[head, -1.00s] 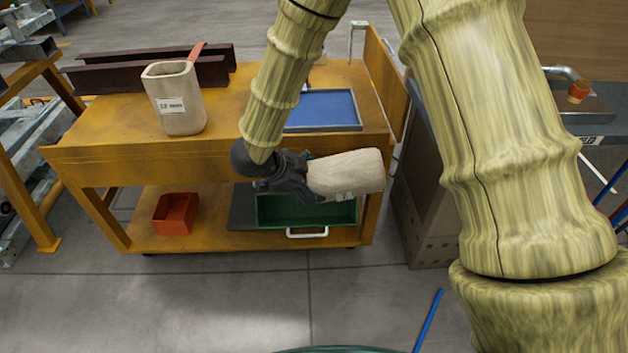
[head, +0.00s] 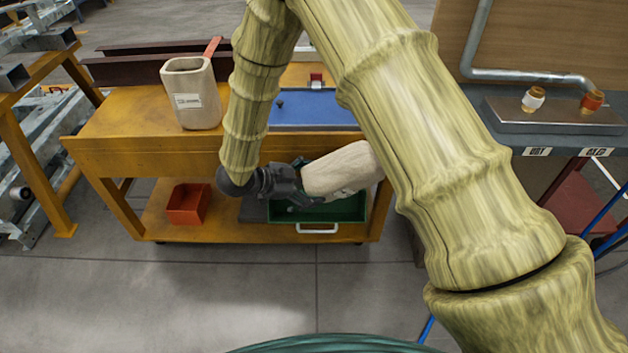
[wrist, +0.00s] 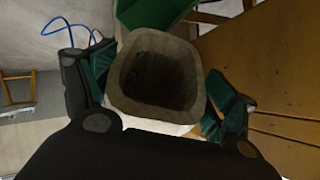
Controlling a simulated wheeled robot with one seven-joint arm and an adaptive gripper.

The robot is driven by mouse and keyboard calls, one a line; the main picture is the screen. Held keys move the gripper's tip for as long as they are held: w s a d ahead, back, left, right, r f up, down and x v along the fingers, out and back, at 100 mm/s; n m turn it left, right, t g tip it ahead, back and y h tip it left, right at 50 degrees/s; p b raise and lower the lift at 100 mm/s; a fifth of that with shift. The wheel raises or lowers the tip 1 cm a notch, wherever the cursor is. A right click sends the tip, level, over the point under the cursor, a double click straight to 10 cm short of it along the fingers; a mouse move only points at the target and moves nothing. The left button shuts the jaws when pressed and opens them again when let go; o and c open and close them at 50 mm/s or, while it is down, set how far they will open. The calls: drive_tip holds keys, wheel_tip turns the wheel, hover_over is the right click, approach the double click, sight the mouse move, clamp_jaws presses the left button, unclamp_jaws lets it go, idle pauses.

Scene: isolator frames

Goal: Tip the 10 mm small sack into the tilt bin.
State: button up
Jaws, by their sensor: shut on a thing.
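My gripper (head: 292,186) is shut on a pale small sack (head: 340,169) in front of the yellow cart. The sack lies nearly on its side, its far end slightly raised to the right, partly behind my arm. In the wrist view the sack's open mouth (wrist: 158,80) faces the camera between the two fingers; its inside is dark. A green bin (head: 345,212) with a white front handle sits on the cart's lower shelf, below the sack; it also shows in the wrist view (wrist: 150,12). The writing on the held sack cannot be read.
Another sack (head: 190,95) with a label stands open on the cart top (head: 125,120), a red scoop-like strip behind it. A blue tray (head: 300,108) lies beside my arm. A red box (head: 188,205) sits on the lower shelf. A bench with fittings (head: 555,112) stands at right.

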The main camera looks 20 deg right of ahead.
drive_tip(key=shift+w+a+f+n+h+b, duration=0.15)
drive_tip(key=shift+a+f+n+h+b, duration=0.1)
drive_tip(key=shift+a+f+h, duration=0.4)
drive_tip(key=shift+w+a+f+n+h+b, duration=0.1)
drive_tip(key=shift+w+a+f+n+h, duration=0.15)
drive_tip(key=shift+h, duration=0.55)
drive_tip(key=shift+w+a+f+n+h+b, duration=0.1)
drive_tip(key=shift+a+f+n+h+b, duration=0.1)
drive_tip(key=shift+a+f+h, duration=0.35)
drive_tip(key=shift+r, duration=0.25)
idle(0.4)
drive_tip(key=shift+p, duration=1.15)
drive_tip(key=shift+s+a, duration=0.15)
